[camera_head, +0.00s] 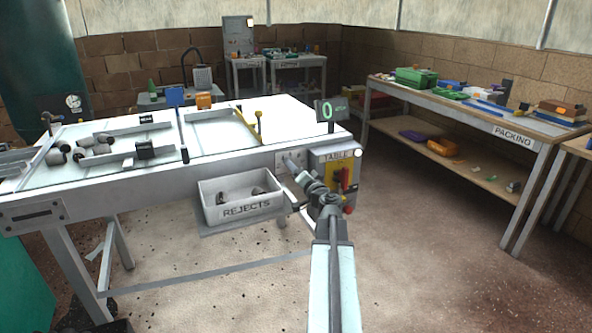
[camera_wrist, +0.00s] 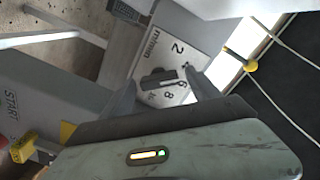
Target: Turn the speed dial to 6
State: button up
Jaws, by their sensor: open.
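The speed dial's dark knob (camera_wrist: 158,78) sits on a pale plate (camera_wrist: 172,50) marked "m/min" in the wrist view, with 2, 6 and 8 readable around it. Which number the knob points at is unclear. My gripper (camera_wrist: 160,74) is open, its two grey fingers on either side of the knob. Whether they touch it cannot be told. In the head view my gripper (camera_head: 294,168) is at the table's right front corner and covers most of the dial. A small display (camera_head: 327,111) above that corner shows a green 0.
A control box (camera_head: 335,155) labelled TABLE, with a red handle (camera_head: 345,180), is close right of my gripper. A REJECTS bin (camera_head: 240,211) hangs to the left. In the wrist view a START label (camera_wrist: 12,105) and a yellow part (camera_wrist: 22,148) show. Open floor lies right.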

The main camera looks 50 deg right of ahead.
jog(key=shift+w+d, duration=0.25)
jog(key=shift+w, duration=0.4)
jog(key=shift+c, duration=0.3)
